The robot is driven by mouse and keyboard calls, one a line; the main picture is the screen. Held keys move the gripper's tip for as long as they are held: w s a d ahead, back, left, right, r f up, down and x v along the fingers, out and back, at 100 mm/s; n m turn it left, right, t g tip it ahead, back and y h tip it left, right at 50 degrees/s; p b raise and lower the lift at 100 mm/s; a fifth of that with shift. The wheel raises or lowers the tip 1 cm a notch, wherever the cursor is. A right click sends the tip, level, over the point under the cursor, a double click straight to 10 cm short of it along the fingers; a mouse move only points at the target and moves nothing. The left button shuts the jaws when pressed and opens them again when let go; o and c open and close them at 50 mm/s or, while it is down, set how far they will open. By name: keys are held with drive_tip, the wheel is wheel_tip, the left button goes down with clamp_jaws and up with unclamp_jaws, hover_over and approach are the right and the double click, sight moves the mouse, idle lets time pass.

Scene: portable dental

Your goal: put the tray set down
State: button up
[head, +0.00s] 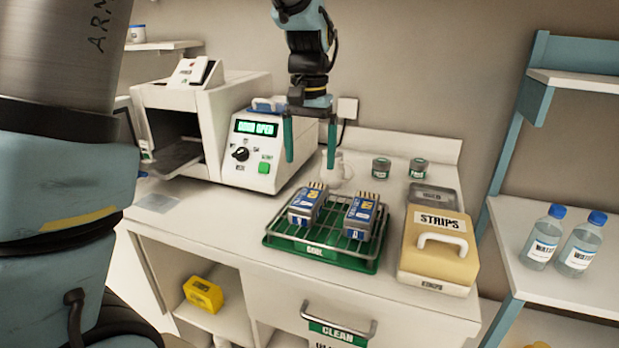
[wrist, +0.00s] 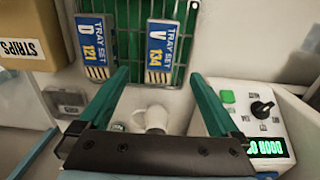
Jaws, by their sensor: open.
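Two tray sets, grey packs with blue and yellow labels, lie side by side on a green wire rack marked COOL (head: 283,244). The left tray set (head: 307,204) shows as number 134 in the wrist view (wrist: 162,50). The right tray set (head: 360,217), nearer the STRIPS box, reads 121 in the wrist view (wrist: 95,45). My gripper (head: 310,162) is open and empty, fingers pointing down, above and behind the rack. In the wrist view the gripper (wrist: 158,78) has nothing between its fingertips, and both tray sets lie beyond them.
A steriliser (head: 255,145) stands at left, its chamber open and display reading DOOR OPEN. A yellow STRIPS box (head: 435,262) stands right of the rack, a grey container (head: 432,195) behind it. Small jars (head: 381,168) stand at the back. Bottles (head: 545,238) stand on the right shelf. Below is a CLEAN drawer (head: 340,322).

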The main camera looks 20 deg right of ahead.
drive_tip(key=w+a+f+n, duration=0.1)
drive_tip(key=a+f+n, duration=0.1)
drive_tip(key=a, duration=0.7)
drive_tip(key=w+a+f+n, duration=0.1)
drive_tip(key=a+f+n, duration=0.1)
drive_tip(key=a, duration=0.7)
drive_tip(key=s+a+f+n, duration=0.1)
drive_tip(key=s+a+f, duration=0.1)
drive_tip(key=a, duration=0.4)
drive_tip(key=s+a+f+n+t, duration=0.1)
drive_tip(key=s+a+f+n, duration=0.1)
drive_tip(key=s+a, duration=0.2)
drive_tip(key=shift+a+t, duration=0.3)
drive_tip(key=shift+a, duration=0.8)
drive_tip(key=shift+o, duration=0.2)
drive_tip(key=shift+r, duration=0.1)
